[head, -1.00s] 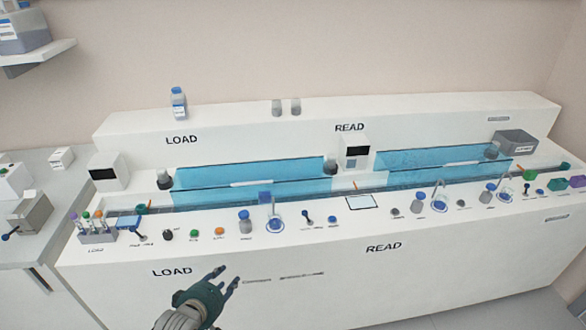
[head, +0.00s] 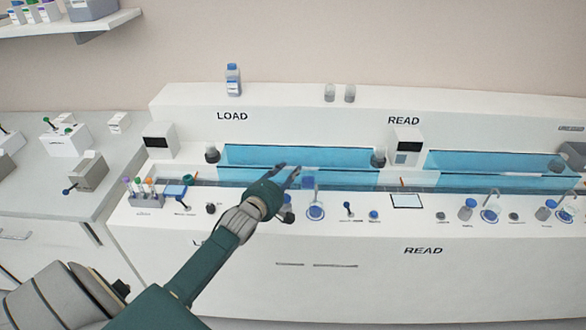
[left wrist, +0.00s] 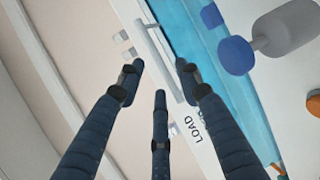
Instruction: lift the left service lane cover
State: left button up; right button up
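The left service lane cover (head: 245,155) is a long, clear blue panel below the rear LOAD label, and it looks shut over its lane. My left gripper (head: 288,172) reaches over the front deck to the middle of this cover and hides part of it. In the left wrist view, the three fingers (left wrist: 158,80) are spread with nothing held. A pale handle-like bar (left wrist: 160,62) lies beyond and between the fingertips, close to the blue cover (left wrist: 216,85). I cannot tell whether the fingers touch the bar. My right gripper is out of view.
A second blue cover (head: 480,165) lies to the right, past a white reader box (head: 404,145). Capped bottles, a tube rack (head: 146,192) and a blue-capped flask (head: 316,210) stand along the front deck.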

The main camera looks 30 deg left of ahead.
pick_arm(q)
jog(key=x, duration=0.3)
jog(key=shift+w, duration=0.15)
grip_shut()
